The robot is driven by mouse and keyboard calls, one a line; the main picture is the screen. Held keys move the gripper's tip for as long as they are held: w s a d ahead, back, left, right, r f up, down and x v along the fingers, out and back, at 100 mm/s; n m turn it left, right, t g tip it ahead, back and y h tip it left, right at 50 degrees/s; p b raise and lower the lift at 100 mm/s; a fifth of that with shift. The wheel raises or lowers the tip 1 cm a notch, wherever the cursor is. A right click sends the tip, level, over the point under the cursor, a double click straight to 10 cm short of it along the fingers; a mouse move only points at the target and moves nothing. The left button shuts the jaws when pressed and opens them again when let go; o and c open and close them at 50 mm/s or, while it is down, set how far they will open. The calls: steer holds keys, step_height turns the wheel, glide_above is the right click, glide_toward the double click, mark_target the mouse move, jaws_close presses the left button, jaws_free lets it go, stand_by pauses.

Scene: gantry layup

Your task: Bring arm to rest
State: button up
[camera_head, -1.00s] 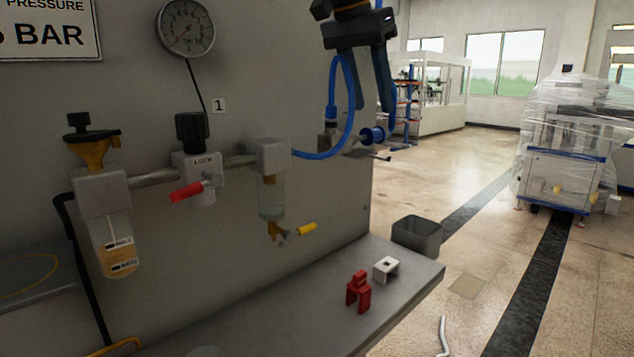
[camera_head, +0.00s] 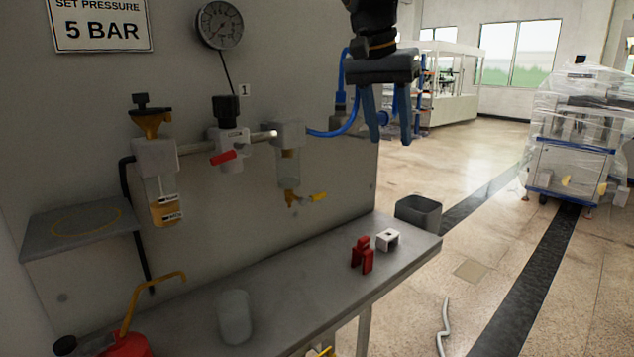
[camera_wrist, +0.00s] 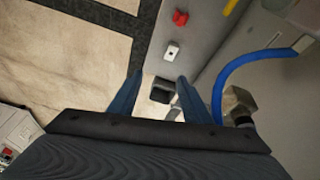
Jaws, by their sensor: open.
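My gripper (camera_head: 388,140) hangs at the upper middle of the head view, pointing down, with its two blue fingers apart and nothing between them. It is in front of the right end of the grey panel (camera_head: 330,180), above the bench. In the wrist view my gripper (camera_wrist: 155,82) also shows its fingers spread and empty. A blue hose (camera_head: 333,132) runs behind it from the filter unit; the hose also curves to the right in the wrist view (camera_wrist: 240,68).
A red clip (camera_head: 362,255) and white block (camera_head: 388,240) lie on the grey bench (camera_head: 290,285). A dark bin (camera_head: 419,213) stands by its right end. A clear cup (camera_head: 235,317) and red oil can (camera_head: 125,343) are nearer. A wrapped machine (camera_head: 575,140) stands right; floor between is mostly open.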

steer(key=s+d+f+n+y, duration=0.1)
steer(key=s+f, duration=0.2)
steer(key=f, duration=0.3)
steer(key=s+d+f+n+g, duration=0.1)
steer(key=s+f+n, duration=0.1)
steer(key=f, duration=0.4)
steer(key=s+d+f+n+y, duration=0.1)
steer(key=s+f, duration=0.2)
steer(key=f, duration=0.4)
steer(key=s+d+f+n+g, duration=0.1)
steer(key=s+d+f+n, duration=0.1)
steer(key=s+f, duration=1.2)
steer(key=shift+s+d+f+n+y, duration=0.2)
steer(key=shift+s+n+y, duration=0.2)
steer(key=shift+s+n, duration=0.35)
